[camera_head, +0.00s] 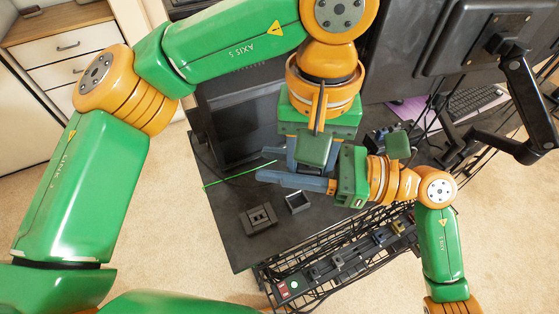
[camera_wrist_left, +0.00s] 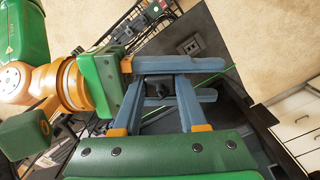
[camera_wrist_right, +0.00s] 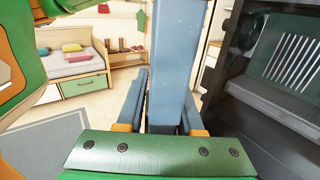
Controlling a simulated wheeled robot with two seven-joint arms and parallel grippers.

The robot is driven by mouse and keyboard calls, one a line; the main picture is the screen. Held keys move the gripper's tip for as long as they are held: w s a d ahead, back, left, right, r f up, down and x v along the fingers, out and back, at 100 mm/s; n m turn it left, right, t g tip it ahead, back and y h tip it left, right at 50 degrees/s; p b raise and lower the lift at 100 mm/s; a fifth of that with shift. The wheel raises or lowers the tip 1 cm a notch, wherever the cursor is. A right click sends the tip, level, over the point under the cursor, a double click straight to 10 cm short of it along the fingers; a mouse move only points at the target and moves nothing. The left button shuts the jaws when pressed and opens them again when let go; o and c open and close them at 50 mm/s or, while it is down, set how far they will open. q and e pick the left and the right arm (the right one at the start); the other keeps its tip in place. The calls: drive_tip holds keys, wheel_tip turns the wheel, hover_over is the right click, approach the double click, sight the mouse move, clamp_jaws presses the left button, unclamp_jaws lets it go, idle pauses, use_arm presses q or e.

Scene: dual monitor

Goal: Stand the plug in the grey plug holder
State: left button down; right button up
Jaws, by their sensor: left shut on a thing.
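My left gripper (camera_wrist_left: 158,86) is shut on a small black thing that looks like the plug (camera_wrist_left: 157,90), in the left wrist view. In the head view the left gripper (camera_head: 308,172) points down over the dark desk, and the plug is hidden. My right gripper (camera_head: 283,181) comes in from the right with its fingers apart, crossing the left fingers. In the right wrist view the right gripper (camera_wrist_right: 163,125) has a large blue-grey left finger (camera_wrist_right: 178,55) between its own. A small open grey box (camera_head: 297,202), likely the plug holder, stands on the desk below the grippers.
A dark block with a socket-like top (camera_head: 258,218) sits left of the grey box. A thin green strip (camera_head: 240,174) lies near the desk edge. A monitor (camera_head: 235,130) stands behind, and a wire rack with a power strip (camera_head: 345,262) runs along the front.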

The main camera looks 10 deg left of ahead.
use_arm(q)
drive_tip(key=shift+c, duration=1.9)
unclamp_jaws()
